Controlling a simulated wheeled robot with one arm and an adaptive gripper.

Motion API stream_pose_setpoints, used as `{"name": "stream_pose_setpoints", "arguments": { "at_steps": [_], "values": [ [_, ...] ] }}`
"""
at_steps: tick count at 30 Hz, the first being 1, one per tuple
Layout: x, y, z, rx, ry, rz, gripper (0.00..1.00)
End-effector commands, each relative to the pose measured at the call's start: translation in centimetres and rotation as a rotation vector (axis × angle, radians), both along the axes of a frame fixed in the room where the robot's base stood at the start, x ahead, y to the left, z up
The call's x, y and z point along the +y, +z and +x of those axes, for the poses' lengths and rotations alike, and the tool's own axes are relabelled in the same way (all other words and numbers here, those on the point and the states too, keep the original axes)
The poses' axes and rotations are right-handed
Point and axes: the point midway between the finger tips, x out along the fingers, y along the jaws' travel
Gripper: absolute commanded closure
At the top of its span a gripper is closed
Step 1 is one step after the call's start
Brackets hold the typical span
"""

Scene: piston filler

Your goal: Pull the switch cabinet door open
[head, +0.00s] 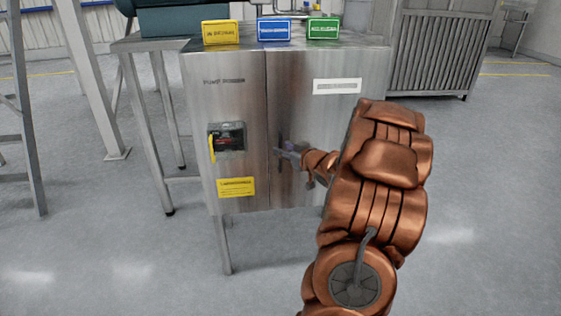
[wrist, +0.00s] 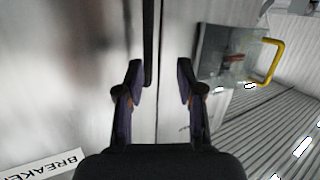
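The switch cabinet (head: 300,95) is a brushed-metal box on legs, with a vertical seam between its left and right front panels. A slim dark upright handle (head: 279,140) sits just right of the seam. In the wrist view the handle (wrist: 149,45) runs down from the top edge, nearer the left finger. My gripper (head: 281,151) is at the cabinet front by the handle. In the wrist view my gripper (wrist: 160,82) is open, its fingers apart on both sides of the handle's line. Contact cannot be told. The door looks closed.
A switch box with a yellow lever (head: 212,148) sits on the left panel, above a yellow label (head: 236,187). Yellow (head: 220,32), blue (head: 274,29) and green (head: 323,28) signs stand on top. A steel table (head: 150,43) is at left. Floor right of my arm is clear.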

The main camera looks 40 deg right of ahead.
Motion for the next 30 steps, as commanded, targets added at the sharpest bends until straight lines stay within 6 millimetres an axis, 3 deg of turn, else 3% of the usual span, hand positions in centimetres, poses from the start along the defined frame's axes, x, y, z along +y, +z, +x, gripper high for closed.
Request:
{"name": "stream_pose_setpoints", "arguments": {
  "at_steps": [1,5,13,30],
  "values": [
    [-0.8,-1.6,-0.7,-0.037,0.011,0.014,0.63],
    [-1.5,-2.8,-2.1,-0.132,0.055,0.045,0.63],
    [-1.8,-2.9,-3.2,-0.221,0.099,0.068,0.63],
    [-2.1,-2.9,3.1,-0.219,0.099,0.067,0.63]
  ]
}}
